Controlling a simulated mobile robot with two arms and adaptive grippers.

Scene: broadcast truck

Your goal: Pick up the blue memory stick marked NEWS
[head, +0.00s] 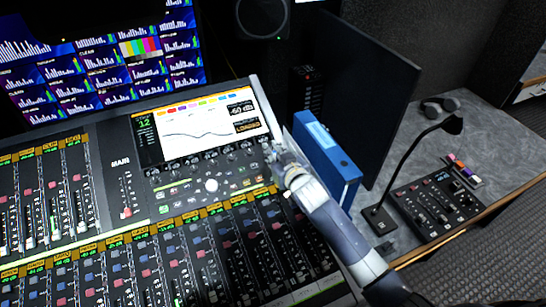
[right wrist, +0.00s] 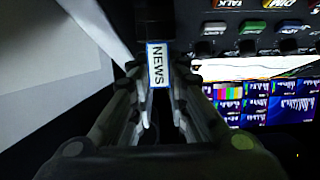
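The blue memory stick (right wrist: 157,65) shows in the right wrist view, with a white label reading NEWS and thin blue edges. Its far end meets a dark part; I cannot tell whether it is plugged in there. My right gripper (right wrist: 158,80) has its fingers close in on both sides of the stick, apparently touching it. In the head view my right gripper (head: 281,160) is at the right edge of the mixing console, beside its screen, and the stick cannot be made out there. My left gripper is not in view.
The console (head: 160,215) with faders and knobs fills the left. A blue binder-like box (head: 327,160) stands close right of my gripper, before a dark panel (head: 355,95). A gooseneck microphone (head: 420,150), small control box (head: 437,203) and headphones (head: 440,104) are on the right desk.

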